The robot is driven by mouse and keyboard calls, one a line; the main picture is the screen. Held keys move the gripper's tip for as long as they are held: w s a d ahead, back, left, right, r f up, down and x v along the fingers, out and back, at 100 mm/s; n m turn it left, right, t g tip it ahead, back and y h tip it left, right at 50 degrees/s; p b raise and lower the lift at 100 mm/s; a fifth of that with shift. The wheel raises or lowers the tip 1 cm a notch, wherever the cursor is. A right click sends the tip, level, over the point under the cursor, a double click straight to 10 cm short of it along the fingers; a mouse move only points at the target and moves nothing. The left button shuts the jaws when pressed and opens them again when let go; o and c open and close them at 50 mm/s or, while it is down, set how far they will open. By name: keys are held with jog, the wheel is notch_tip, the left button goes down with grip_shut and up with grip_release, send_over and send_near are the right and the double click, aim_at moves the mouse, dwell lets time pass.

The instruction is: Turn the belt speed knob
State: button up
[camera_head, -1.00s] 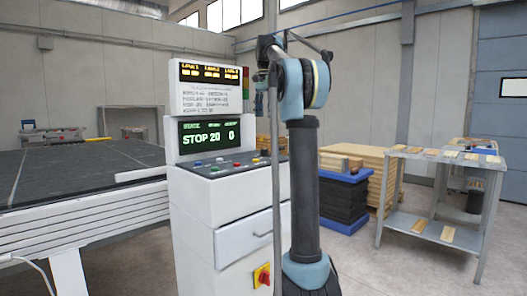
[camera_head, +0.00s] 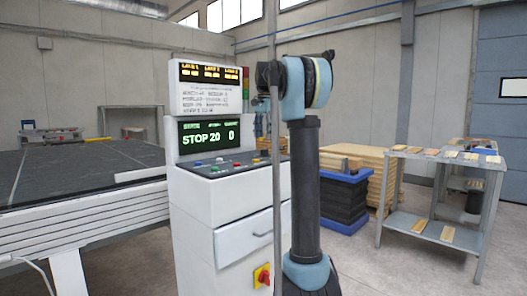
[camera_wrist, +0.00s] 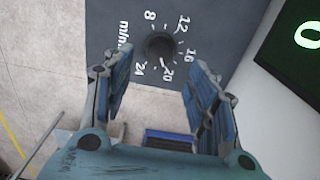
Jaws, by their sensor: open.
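The belt speed knob (camera_wrist: 160,47) is a dark round knob on a grey panel in the wrist view. White numbers 8, 12, 16, 20 and 24 curve around it, with "m/min" beside them. A light mark on its edge seems to point towards the 20. My gripper (camera_wrist: 157,70) is open, its two blue-padded fingers apart on either side of the view below the knob. The gap between them is empty and lines up with the knob, without visible contact. In the head view the control panel (camera_head: 225,168) shows coloured buttons, but the knob cannot be made out.
The white control cabinet (camera_head: 210,240) has a screen (camera_head: 209,135) reading "STOP 20 0" and a red-yellow switch (camera_head: 261,275). The screen's edge is close at the right in the wrist view. A dark-topped conveyor (camera_head: 80,175) stands left. A metal table (camera_head: 440,165) stands right.

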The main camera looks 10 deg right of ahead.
aim_at(264, 153)
notch_tip(264, 153, down, 7)
dwell(0.3)
